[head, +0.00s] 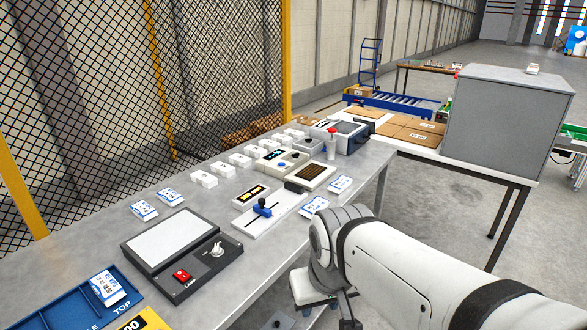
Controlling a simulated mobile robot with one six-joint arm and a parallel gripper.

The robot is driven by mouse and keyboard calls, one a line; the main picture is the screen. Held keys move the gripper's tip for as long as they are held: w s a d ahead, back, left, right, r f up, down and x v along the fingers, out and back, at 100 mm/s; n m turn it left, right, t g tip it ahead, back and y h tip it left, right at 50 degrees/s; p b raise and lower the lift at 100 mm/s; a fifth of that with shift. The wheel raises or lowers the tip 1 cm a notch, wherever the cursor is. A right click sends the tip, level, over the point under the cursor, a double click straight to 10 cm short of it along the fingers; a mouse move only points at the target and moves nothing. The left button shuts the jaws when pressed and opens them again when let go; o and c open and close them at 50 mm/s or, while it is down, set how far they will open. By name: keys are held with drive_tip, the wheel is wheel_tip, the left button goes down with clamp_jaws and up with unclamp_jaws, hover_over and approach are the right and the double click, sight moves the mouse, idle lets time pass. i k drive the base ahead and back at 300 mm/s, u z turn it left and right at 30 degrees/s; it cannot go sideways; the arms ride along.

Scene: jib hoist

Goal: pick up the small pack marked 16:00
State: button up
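Several small white packs with blue print lie on the grey workbench. Two packs (144,210) (170,196) lie behind the flat device with the white panel. Two more packs, a nearer one (314,207) and a farther one (340,184), lie along the bench's right side. Another pack (107,287) lies on the blue tray at the lower left. The print is too small to tell which pack is marked 16:00. My gripper (346,312) shows only in part at the bottom, right of the bench's front edge and apart from the packs. Its fingers are mostly hidden.
The flat device (180,249) with a red switch takes up the near bench. A slide fixture with a blue knob (262,208), small boxes and more devices stand behind it. A mesh fence (215,80) runs along the left. A grey cabinet (507,125) stands back right.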

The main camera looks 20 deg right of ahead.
sight(341, 182)
drive_tip(key=z, duration=0.15)
drive_tip(key=i, duration=0.6)
drive_tip(key=z, duration=2.7)
drive_tip(key=i, duration=1.75)
drive_tip(key=u, duration=2.6)
